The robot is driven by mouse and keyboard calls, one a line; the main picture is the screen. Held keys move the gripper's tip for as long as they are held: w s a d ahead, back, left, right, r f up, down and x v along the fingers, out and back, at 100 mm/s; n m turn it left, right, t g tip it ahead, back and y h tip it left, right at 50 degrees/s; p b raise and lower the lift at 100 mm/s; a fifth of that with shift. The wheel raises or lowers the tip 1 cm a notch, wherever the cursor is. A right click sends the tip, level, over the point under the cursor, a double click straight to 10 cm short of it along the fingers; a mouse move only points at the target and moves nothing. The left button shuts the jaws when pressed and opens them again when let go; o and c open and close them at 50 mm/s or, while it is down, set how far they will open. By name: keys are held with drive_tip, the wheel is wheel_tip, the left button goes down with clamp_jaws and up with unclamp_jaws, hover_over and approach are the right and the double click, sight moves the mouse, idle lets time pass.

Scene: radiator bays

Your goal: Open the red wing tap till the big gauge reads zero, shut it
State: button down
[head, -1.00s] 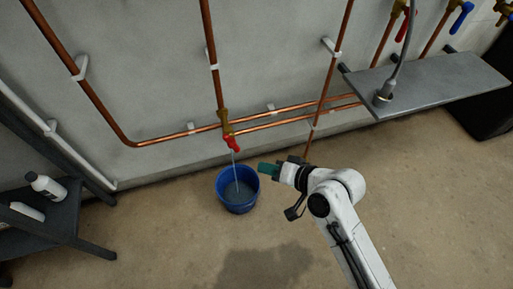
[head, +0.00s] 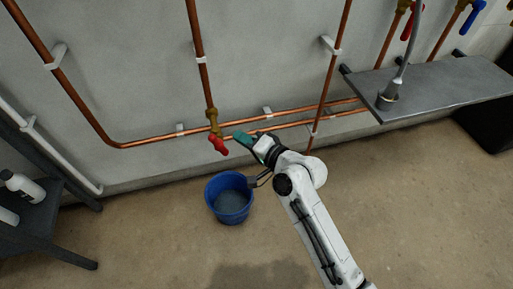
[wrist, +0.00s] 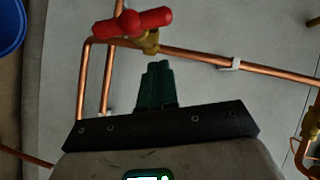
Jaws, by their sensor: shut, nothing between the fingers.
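The red wing tap (head: 219,145) sits on a brass body at the lower end of a vertical copper pipe, and no water stream shows below it. In the wrist view the red handle (wrist: 140,22) lies just beyond my fingertips, slightly left. My gripper (head: 241,137) has teal fingers, shut and empty, close to the right of the tap and apart from it; they also show in the wrist view (wrist: 157,66). A blue bucket (head: 229,200) with water in it stands on the floor below the tap. The big gauge is not in view.
Copper pipes (head: 165,141) run along the wall behind the tap. A grey shelf (head: 440,85) juts out at the right, with a cable fitting on it. A dark rack (head: 40,215) with white bottles stands at the left. A dark damp patch (head: 262,276) marks the floor.

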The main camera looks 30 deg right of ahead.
sight(219, 145)
drive_tip(key=w+a, duration=0.1)
drive_tip(key=a+f, duration=0.1)
drive_tip(key=w+a, duration=0.1)
drive_tip(key=shift+w+a+f+b, duration=0.25)
drive_tip(key=shift+w+a+b, duration=0.05)
drive_tip(key=shift+b, duration=0.1)
drive_tip(key=shift+r, duration=0.1)
drive_tip(key=shift+a+p, duration=0.1)
drive_tip(key=shift+p, duration=0.7)
